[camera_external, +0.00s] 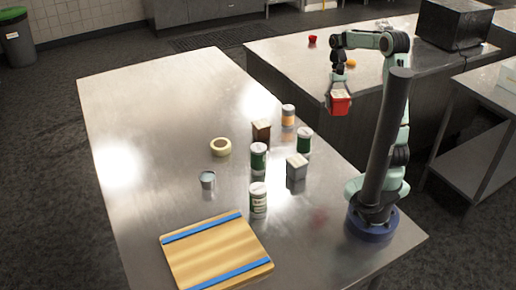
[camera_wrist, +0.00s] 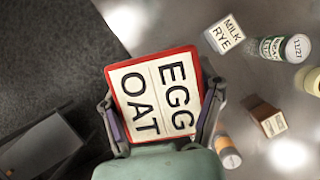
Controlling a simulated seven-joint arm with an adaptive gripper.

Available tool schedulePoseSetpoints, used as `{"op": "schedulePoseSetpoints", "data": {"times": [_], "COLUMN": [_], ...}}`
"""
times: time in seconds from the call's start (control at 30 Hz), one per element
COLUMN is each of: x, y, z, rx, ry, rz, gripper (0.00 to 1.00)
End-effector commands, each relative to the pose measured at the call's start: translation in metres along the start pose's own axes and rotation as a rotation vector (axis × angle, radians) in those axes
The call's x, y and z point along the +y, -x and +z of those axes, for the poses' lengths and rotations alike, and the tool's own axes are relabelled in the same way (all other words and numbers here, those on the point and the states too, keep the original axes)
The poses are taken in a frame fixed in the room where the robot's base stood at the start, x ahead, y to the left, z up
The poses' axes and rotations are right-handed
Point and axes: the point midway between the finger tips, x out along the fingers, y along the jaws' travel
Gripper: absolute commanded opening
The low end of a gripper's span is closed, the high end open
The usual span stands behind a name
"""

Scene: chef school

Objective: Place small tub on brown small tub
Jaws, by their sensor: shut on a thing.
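My gripper (camera_external: 340,93) is shut on a red small tub (camera_external: 341,106) with a white top, held high above the right edge of the near table. In the wrist view the gripper's fingers (camera_wrist: 162,108) grip two opposite sides of the red tub (camera_wrist: 109,80), whose top reads "EGG OAT". The brown small tub (camera_external: 261,133) stands upright on the table, left of and below the held tub. It also shows in the wrist view (camera_wrist: 263,114) with a pale lettered top, to the right of my gripper, and nothing lies on it.
Green-labelled jars (camera_external: 258,157) and an orange-labelled jar (camera_external: 288,116) stand around the brown tub. A grey tub (camera_external: 297,168) is nearby, reading "MILK RYE" in the wrist view. A cream ring (camera_external: 221,148), a metal can (camera_external: 207,180) and a cutting board (camera_external: 215,250) lie left.

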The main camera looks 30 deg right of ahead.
Motion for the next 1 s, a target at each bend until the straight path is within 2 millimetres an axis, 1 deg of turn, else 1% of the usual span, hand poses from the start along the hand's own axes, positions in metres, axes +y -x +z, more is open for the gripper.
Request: {"op": "schedulePoseSetpoints", "data": {"times": [0.17,0.27,0.37,0.4,0.47,0.5,0.6,0.7,0.8,0.9,1.0], "x": [-0.016,-0.032,-0.052,-0.061,-0.076,-0.086,-0.111,-0.131,-0.146,-0.155,-0.162], "y": [-0.001,0.000,0.003,0.005,0.008,0.011,0.019,0.028,0.037,0.043,0.047], "z": [-0.018,-0.032,-0.046,-0.052,-0.060,-0.065,-0.076,-0.083,-0.087,-0.090,-0.092], "rx": [0.000,0.001,0.002,0.003,0.006,0.007,0.009,0.009,0.006,0.004,0.003], "ry": [-0.248,-0.472,-0.754,-0.882,-1.083,-1.216,-1.533,-1.788,-1.984,-2.120,-2.217], "rz": [-0.109,-0.201,-0.315,-0.367,-0.447,-0.501,-0.626,-0.729,-0.805,-0.858,-0.894], "gripper": [0.26,0.26,0.26,0.26,0.26,0.26,0.26,0.26,0.26,0.26,0.26]}}
